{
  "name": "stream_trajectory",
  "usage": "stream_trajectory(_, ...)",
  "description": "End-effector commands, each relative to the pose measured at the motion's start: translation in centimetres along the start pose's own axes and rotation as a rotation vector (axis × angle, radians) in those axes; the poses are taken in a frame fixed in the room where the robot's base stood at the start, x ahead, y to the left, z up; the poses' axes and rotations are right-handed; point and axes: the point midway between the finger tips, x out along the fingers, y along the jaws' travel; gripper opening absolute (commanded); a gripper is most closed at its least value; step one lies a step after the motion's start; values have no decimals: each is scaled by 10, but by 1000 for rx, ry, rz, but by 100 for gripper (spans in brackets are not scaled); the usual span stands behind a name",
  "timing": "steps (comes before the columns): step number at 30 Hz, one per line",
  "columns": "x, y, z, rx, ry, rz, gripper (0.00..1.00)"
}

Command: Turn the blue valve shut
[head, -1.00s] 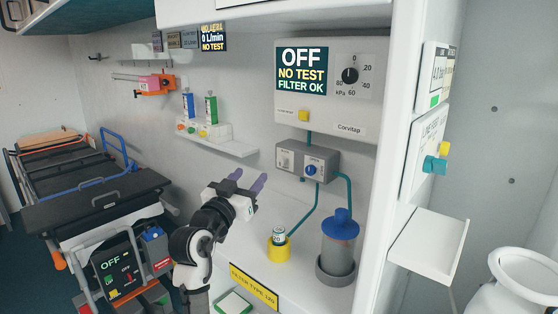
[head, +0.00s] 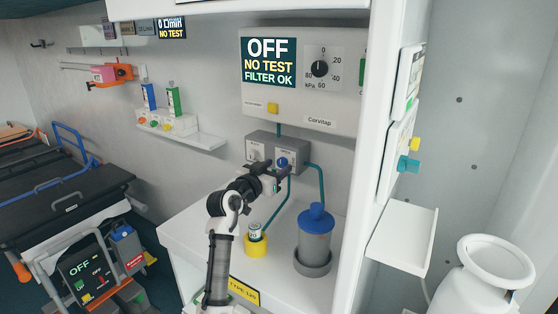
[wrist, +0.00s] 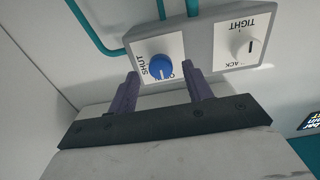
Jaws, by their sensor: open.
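The blue valve (wrist: 160,67) is a round knob with a white pointer line on a white plate marked SHUT; the other label is partly hidden. In the wrist view its pointer aims down, away from the word SHUT. In the head view the blue valve (head: 282,162) sits on the right half of a grey box (head: 262,140) on the wall. My gripper (wrist: 166,82) is open and empty. Its two purple fingers straddle the area just short of the knob, with the knob nearer the left finger. I cannot tell whether they touch it.
A second white dial (wrist: 242,47) marked TIGHT is beside the valve. Teal hoses (head: 321,185) run down to a blue-lidded canister (head: 315,230). A yellow cup (head: 256,246) with a small can stands on the shelf. A suction panel (head: 300,105) hangs above.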

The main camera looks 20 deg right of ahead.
Motion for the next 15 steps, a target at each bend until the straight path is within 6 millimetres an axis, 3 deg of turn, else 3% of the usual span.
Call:
stream_trajectory(6, 20, 0, -1, 0, 1, 0, 50)
stream_trajectory(15, 23, 0, 0, 0, 1, -1, 50)
